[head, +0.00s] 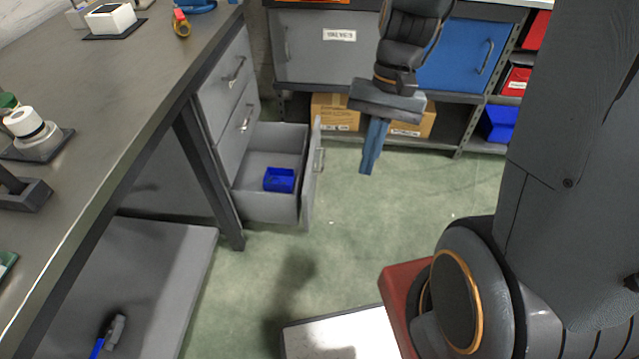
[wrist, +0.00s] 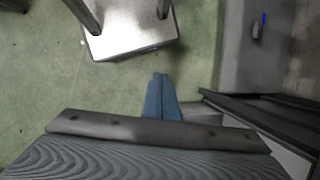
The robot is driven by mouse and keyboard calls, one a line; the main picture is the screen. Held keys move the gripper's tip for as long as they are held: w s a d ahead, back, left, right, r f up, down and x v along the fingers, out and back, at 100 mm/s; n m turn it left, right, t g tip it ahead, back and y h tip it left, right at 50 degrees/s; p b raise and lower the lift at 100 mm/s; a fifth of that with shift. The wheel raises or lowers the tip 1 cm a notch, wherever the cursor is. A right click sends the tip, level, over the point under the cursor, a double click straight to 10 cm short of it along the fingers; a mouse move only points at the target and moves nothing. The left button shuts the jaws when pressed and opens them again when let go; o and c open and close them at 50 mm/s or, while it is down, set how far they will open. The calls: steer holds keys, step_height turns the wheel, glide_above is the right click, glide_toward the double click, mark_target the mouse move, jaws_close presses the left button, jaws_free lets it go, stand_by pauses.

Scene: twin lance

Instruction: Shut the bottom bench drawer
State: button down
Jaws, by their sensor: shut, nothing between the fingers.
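The bottom bench drawer (head: 268,205) is grey and stands pulled out from the bench in the head view. Its front panel (head: 312,180) faces right and carries a handle. A small blue bin (head: 280,180) lies inside it. My gripper (head: 367,172) is shut and empty, pointing down, to the right of the drawer front with a gap in the picture between them. In the wrist view, the shut blue fingers (wrist: 160,78) point over the green floor. A grey piece just right of the fingers there is partly hidden, and I cannot tell if it is the drawer.
The bench top (head: 110,100) holds several items. Two shut drawers (head: 230,80) sit above the open one. A lower bench shelf (head: 165,270) is at left. Cabinets with boxes (head: 335,112) stand behind. Green floor (head: 400,205) is free around the gripper.

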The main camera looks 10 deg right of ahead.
steer(key=w+d+f+m+t+y+b, duration=0.35)
steer(key=w+f+m+y+b, duration=0.2)
steer(key=w+f+b, duration=0.7)
steer(key=w+d+f+m+t+y+b, duration=0.2)
steer(key=w+d+f+m+y+b, duration=0.35)
steer(key=f, duration=1.15)
steer(key=w+d+f+m+t+y+b, duration=0.2)
steer(key=w+f+m+t+y+b, duration=0.3)
steer(key=w+f+b, duration=0.75)
steer(key=w+a+f+m+g+h+b, duration=0.1)
steer(key=a+b, duration=0.5)
steer(key=a, duration=0.7)
steer(key=shift+w+a+f+g, duration=0.3)
steer(key=shift+w+f+g, duration=0.35)
steer(key=shift+w, duration=0.3)
